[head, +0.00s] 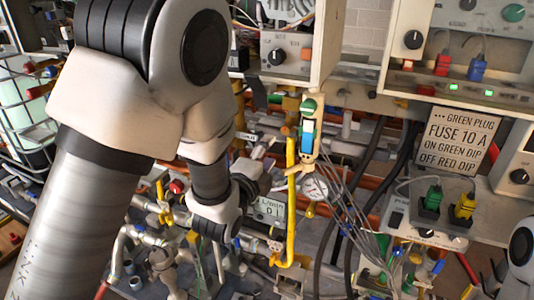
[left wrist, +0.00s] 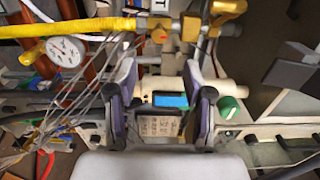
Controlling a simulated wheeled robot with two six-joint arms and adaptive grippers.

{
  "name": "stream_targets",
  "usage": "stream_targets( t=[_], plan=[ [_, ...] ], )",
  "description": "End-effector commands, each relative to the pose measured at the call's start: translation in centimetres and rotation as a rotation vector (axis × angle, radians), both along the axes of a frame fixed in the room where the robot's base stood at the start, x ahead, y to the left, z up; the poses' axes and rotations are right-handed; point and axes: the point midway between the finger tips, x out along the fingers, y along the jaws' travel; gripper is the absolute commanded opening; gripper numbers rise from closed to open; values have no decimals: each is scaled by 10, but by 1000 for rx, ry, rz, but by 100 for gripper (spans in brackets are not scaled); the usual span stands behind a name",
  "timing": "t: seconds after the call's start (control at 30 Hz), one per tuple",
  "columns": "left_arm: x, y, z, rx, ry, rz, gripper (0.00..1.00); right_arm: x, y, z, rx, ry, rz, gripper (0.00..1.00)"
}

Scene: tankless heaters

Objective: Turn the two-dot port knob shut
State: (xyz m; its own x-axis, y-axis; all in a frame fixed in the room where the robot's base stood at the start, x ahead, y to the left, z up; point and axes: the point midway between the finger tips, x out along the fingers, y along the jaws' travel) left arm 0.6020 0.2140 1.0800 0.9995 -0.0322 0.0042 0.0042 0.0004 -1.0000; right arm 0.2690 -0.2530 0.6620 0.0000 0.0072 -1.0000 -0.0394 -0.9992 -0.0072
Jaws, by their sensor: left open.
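I cannot make out a two-dot mark on any knob, so I cannot tell which is the two-dot port knob. My left gripper (head: 260,184) reaches in among the pipes, its tips hard to see in the head view. In the left wrist view the left gripper (left wrist: 161,98) is open, with nothing between its fingers. Beyond them is a pale body with a blue display (left wrist: 170,100). A green knob (left wrist: 229,107) is at its right end. In the head view the green knob (head: 308,107) tops that body. A small red-orange knob (left wrist: 160,36) sits by the yellow pipe. My right gripper is not in view.
A yellow pipe (head: 290,200), a round gauge (head: 314,188) and a bundle of thin wires (head: 355,220) crowd the area right of my left gripper. A sign (head: 458,138) and control boxes stand at right. Dense piping leaves little free room.

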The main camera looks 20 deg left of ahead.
Motion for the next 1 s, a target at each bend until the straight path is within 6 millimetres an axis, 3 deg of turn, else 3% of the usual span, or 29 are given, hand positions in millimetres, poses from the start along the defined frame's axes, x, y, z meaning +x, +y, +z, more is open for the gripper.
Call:
stream_targets(
  t=[0.33,0.47,0.57,0.63,0.77,0.9,0.97,1.0],
  plan=[
    [1,0,-1,0,2,0,51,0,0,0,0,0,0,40],
    [-1,2,-32,-4,59,3,51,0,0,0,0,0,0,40],
    [-10,8,-94,-21,180,18,51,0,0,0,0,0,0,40],
    [-27,15,-152,-37,302,35,51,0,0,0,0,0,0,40],
    [-81,28,-258,-147,584,97,51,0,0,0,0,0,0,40],
    [-167,38,-352,-400,910,265,51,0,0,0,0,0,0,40],
    [-213,41,-384,-539,1051,391,51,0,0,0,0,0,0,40],
    [-244,42,-401,-646,1139,503,51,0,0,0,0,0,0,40]
  ],
)
